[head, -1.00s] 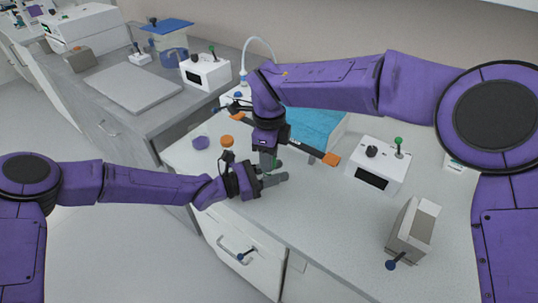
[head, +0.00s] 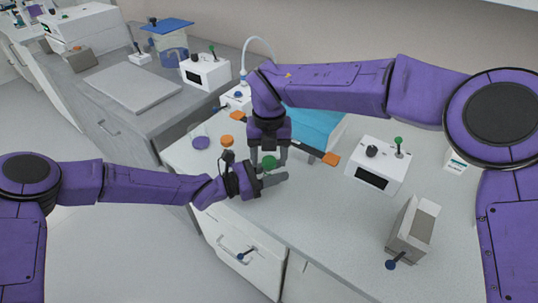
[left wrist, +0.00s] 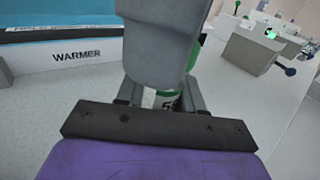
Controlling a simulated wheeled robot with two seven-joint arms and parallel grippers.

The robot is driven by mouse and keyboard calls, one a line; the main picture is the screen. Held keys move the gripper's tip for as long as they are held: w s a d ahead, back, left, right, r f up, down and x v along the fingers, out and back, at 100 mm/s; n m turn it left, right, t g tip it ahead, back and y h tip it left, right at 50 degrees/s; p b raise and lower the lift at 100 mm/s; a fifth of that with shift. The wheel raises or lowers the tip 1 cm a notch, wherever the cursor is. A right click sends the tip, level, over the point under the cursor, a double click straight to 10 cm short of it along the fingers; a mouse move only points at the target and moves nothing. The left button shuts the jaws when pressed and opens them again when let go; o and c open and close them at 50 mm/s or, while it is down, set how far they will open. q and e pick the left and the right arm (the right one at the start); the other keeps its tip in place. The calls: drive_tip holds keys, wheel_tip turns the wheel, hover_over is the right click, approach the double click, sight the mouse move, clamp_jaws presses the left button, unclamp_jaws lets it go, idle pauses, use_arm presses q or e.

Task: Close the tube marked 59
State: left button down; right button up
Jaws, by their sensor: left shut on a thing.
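A tube with a green cap (head: 268,162) is at my left gripper (head: 268,182) in the head view, above the bench's front edge. My left gripper is shut on the tube. In the left wrist view, a piece of the tube's pale body with a green-edged label (left wrist: 168,103) shows; only part of a digit like 5 is visible, so the number cannot be read whole. A large grey finger hides most of the tube there. My right gripper (head: 268,157) points down over the cap, its fingers apart on either side of it. Contact with the cap cannot be made out.
A blue-topped warmer (head: 315,125) stands behind the grippers. A white box with a green-knobbed lever (head: 376,165) and a grey device (head: 412,230) are on the right. A purple round item (head: 200,142) is left.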

drive_tip(key=shift+r, duration=2.25)
drive_tip(key=shift+c, duration=0.3)
drive_tip(key=shift+a, duration=0.15)
wheel_tip(320, 180, up, 3)
drive_tip(key=n, duration=0.5)
drive_tip(key=shift+w+a+f+n, duration=0.1)
drive_tip(key=shift+a+f+n, duration=0.05)
drive_tip(key=shift+n, duration=0.25)
drive_tip(key=shift+r+n, duration=0.25)
drive_tip(key=shift+n, duration=0.75)
drive_tip(key=n, duration=0.3)
drive_tip(key=shift+d+r, duration=0.15)
drive_tip(key=shift+d, duration=0.15)
drive_tip(key=shift+f, duration=4.05)
